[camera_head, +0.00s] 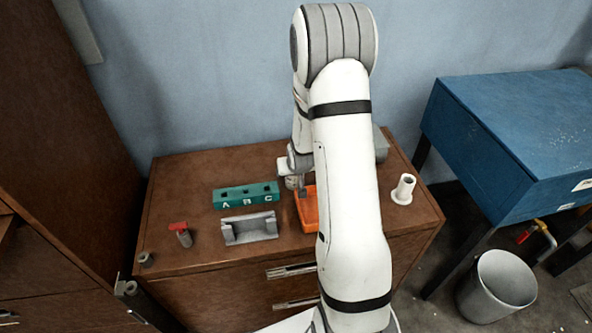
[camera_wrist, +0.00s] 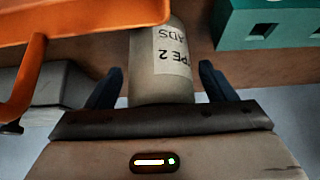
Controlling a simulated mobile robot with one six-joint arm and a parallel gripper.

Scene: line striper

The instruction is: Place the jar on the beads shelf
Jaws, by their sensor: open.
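The jar (camera_wrist: 162,80) is a dull grey-beige cylinder with a white label, upside down in the wrist view, reading "TYPE 2" and part of a word ending in "ADS". It stands between the two dark fingers of my gripper (camera_wrist: 159,70), with a finger on each side. The fingers are open, and small gaps seem to show beside the jar. In the head view my gripper (camera_head: 298,184) is low over the brown cabinet top, beside the orange tray, partly hidden by my arm. No shelf marked for beads can be made out.
The orange tray (camera_head: 307,208) is right beside my gripper. A green block lettered A, B, C (camera_head: 246,195), a grey cradle (camera_head: 250,228), a red-topped item (camera_head: 181,234) and a white flanged tube (camera_head: 403,189) share the brown cabinet top (camera_head: 185,185). A blue cabinet (camera_head: 520,140) stands right.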

